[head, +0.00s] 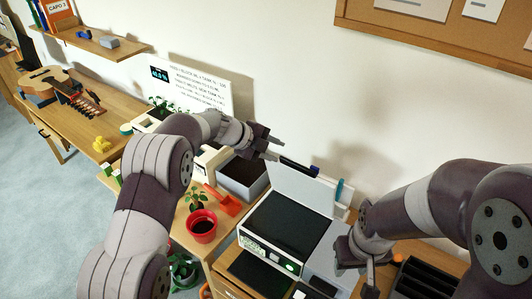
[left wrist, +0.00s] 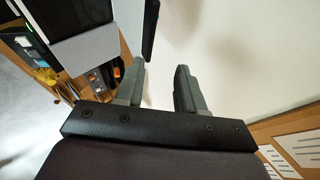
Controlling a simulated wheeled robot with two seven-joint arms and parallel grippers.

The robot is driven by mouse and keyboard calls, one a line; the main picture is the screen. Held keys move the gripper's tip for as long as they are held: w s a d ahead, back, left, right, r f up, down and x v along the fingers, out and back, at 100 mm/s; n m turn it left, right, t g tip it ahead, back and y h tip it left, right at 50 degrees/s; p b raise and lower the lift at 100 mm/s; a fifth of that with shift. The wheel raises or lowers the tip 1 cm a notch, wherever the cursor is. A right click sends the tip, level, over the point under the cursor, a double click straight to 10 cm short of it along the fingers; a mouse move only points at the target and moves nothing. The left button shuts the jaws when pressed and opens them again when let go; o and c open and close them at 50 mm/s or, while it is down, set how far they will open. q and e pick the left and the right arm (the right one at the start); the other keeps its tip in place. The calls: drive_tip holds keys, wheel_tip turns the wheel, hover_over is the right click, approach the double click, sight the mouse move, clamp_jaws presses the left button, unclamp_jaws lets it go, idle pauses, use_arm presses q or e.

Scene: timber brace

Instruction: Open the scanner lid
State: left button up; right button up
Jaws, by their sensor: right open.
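The scanner (head: 288,228) stands on the wooden desk with its dark glass exposed. Its pale lid (head: 302,190) is raised and stands steeply at the back. A dark bar with a blue end (head: 299,167) is at the lid's top edge. My left gripper (head: 274,148) is just above and left of that bar. In the left wrist view, the fingers of my left gripper (left wrist: 160,85) are apart with nothing between them. My right gripper (head: 360,277) is open, low beside the scanner's right side; its fingertips are partly hidden.
A red pot with a plant (head: 202,226) and a red object (head: 229,203) are left of the scanner. A black tray (head: 420,280) is at the right. The wall is close behind the lid; a wooden-framed board (head: 430,42) hangs above.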

use_arm(q)
drive_tip(key=v, duration=0.2)
drive_tip(key=shift+s+a+r, duration=0.1)
drive_tip(key=shift+a+r, duration=0.15)
drive_tip(key=shift+s+a, duration=0.1)
